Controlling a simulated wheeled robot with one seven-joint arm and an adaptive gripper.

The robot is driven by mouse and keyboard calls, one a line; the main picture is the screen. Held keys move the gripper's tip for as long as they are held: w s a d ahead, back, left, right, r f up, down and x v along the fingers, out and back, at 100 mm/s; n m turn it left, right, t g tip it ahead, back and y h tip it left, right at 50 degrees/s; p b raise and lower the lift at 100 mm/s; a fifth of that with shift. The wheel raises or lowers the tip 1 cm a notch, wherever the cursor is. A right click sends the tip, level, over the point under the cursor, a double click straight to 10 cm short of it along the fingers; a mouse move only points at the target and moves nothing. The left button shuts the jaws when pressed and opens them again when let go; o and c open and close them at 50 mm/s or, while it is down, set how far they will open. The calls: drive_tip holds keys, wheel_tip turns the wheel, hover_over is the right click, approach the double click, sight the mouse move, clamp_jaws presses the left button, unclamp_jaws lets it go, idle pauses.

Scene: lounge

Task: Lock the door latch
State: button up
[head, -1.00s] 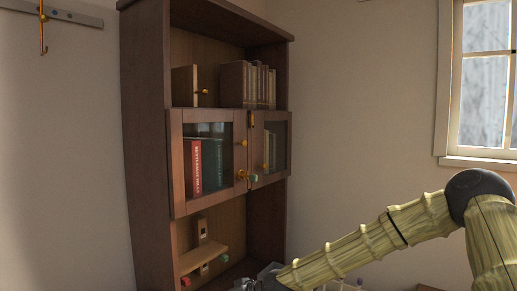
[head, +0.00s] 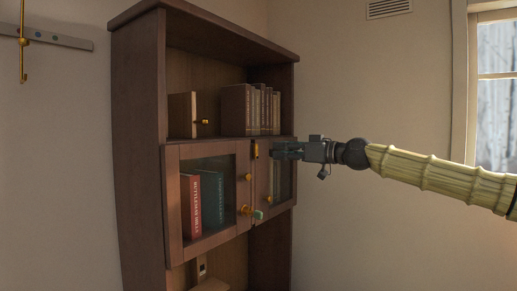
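The cabinet has a left glass door (head: 173,215) and a right glass door (head: 262,188), side by side, with only a narrow dark line between them. A brass latch piece with a green tip (head: 258,214) sits low at the seam between the doors. A second small brass piece (head: 256,150) stands upright at the top of the seam. A round brass knob (head: 248,177) is on the left door. My gripper (head: 273,151) is in front of the upper right door, pointing left, just right of the upper brass piece. Contact and finger opening are unclear; it hides part of the right door.
Red and green books (head: 192,205) stand behind the left glass. Brown books (head: 237,110) and a small panel with a brass knob (head: 182,115) are on the open shelf above. A hook rail (head: 60,40) hangs at left; a window (head: 497,110) is at right.

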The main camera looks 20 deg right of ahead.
sight(257, 147)
drive_tip(key=p+x, duration=0.2)
drive_tip(key=x, duration=0.1)
drive_tip(key=p+x, duration=0.1)
drive_tip(key=x, duration=0.1)
drive_tip(key=shift+w+d+r, duration=0.1)
drive_tip(key=shift+r, duration=0.2)
drive_tip(key=p+x, duration=0.1)
drive_tip(key=x, duration=0.3)
drive_tip(key=shift+f+p, duration=0.15)
drive_tip(key=shift+p, duration=0.15)
drive_tip(key=shift+w, duration=0.1)
drive_tip(key=shift+c, duration=0.2)
clamp_jaws()
